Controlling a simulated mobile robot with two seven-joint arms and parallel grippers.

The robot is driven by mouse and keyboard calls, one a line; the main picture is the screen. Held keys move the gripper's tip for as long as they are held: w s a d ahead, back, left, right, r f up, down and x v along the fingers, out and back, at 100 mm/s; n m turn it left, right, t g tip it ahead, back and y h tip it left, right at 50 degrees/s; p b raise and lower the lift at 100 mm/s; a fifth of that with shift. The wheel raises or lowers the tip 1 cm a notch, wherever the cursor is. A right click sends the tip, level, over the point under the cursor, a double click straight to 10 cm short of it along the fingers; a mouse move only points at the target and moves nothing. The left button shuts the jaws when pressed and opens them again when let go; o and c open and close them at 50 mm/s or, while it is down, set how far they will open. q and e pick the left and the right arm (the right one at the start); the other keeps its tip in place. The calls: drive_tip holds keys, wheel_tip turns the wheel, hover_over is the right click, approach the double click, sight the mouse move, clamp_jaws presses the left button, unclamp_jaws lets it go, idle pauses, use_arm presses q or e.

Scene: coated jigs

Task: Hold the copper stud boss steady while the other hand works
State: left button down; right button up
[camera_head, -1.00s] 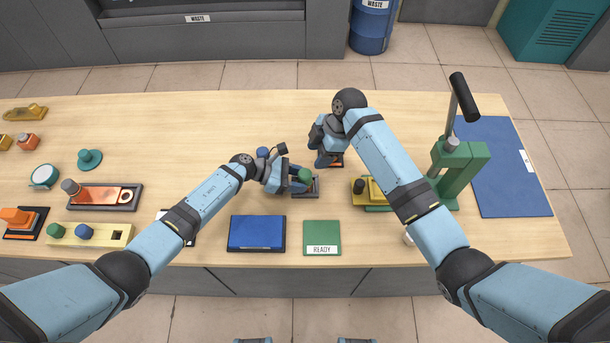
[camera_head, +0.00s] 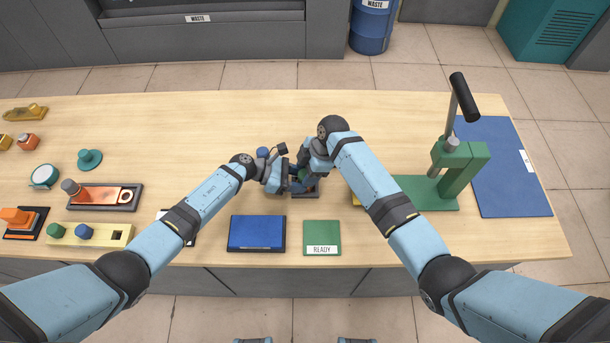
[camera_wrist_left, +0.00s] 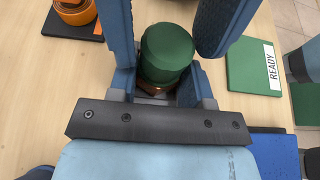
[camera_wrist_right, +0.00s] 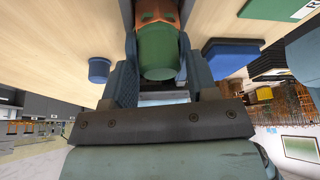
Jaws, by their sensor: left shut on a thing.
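The copper stud boss (camera_wrist_left: 150,91) shows as a copper sliver below a green cap (camera_wrist_left: 165,55) in the left wrist view. In the right wrist view the copper (camera_wrist_right: 158,10) and cap (camera_wrist_right: 158,55) lie between my right fingers. My left gripper (camera_head: 296,181) is shut on the boss, low beneath the cap. The boss stands at a small grey plate (camera_head: 306,194), mostly hidden by my grippers. My right gripper (camera_head: 305,174) is over the cap, its fingers on both sides. I cannot tell whether they press on it.
A blue tray (camera_head: 257,232) and a green READY mat (camera_head: 321,232) lie in front. A green press (camera_head: 458,172) with a lever stands right. A blue cylinder (camera_head: 263,152) is behind my left gripper. Several jigs fill the left end. The back middle table is clear.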

clamp_jaws()
drive_tip(key=shift+r, duration=0.15)
drive_tip(key=shift+r, duration=1.75)
drive_tip(key=shift+r, duration=0.1)
drive_tip(key=shift+r, duration=1.95)
use_arm(q)
drive_tip(key=shift+c, duration=2.4)
unclamp_jaws()
